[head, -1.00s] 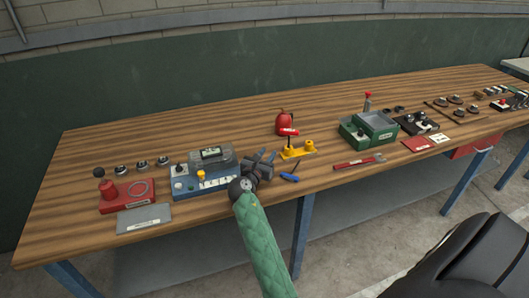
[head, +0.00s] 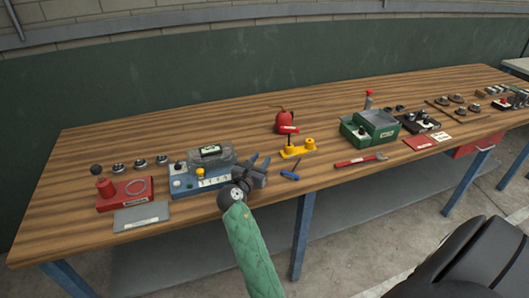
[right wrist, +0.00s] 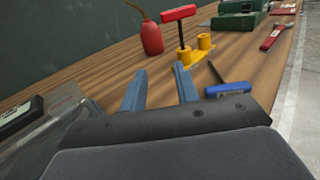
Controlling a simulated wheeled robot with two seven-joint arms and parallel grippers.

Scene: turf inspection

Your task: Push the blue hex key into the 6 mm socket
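The blue hex key (head: 290,176) lies on the table near the front edge, right of my right gripper. Its blue handle and dark shaft also show in the right wrist view (right wrist: 228,89). My right gripper (head: 254,166) is open just above the table, beside the blue device. In the right wrist view its two blue fingers (right wrist: 160,82) stand apart with nothing between them. A yellow holder (head: 299,150) with a red-handled T key (right wrist: 178,14) upright in it stands behind the blue key. I cannot make out a 6 mm marking. My left gripper is not in view.
A blue device (head: 190,188) with a grey case stands close left of my right gripper. A red oil can (head: 282,125) stands behind the holder. A red-handled wrench (head: 355,161) and green box (head: 375,123) are to the right. Bare wood lies between key and wrench.

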